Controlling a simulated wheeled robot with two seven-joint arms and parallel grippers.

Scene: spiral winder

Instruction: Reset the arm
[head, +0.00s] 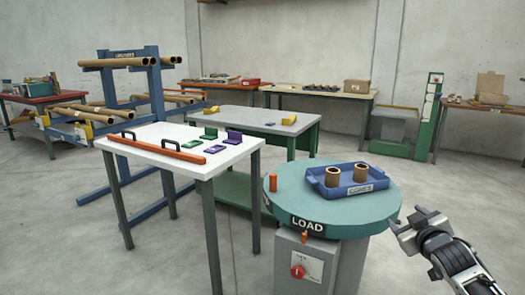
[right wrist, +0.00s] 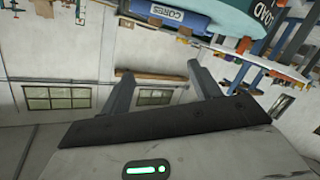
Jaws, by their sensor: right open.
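My right gripper (head: 412,226) is at the right of the head view, beside the right edge of the round green LOAD table (head: 290,208). Its jaws are open and empty. In the right wrist view the two fingers of the right gripper (right wrist: 162,82) stand apart with nothing between them. My right arm comes in from the lower right corner. My left gripper is not in view.
A blue CORES tray (head: 349,190) with two brown cores (head: 333,176) sits on the round table, near an orange peg (head: 273,182). A white table (head: 150,143) with an orange bar (head: 165,150) stands left. A blue tube rack (head: 155,85) stands behind. Floor right is clear.

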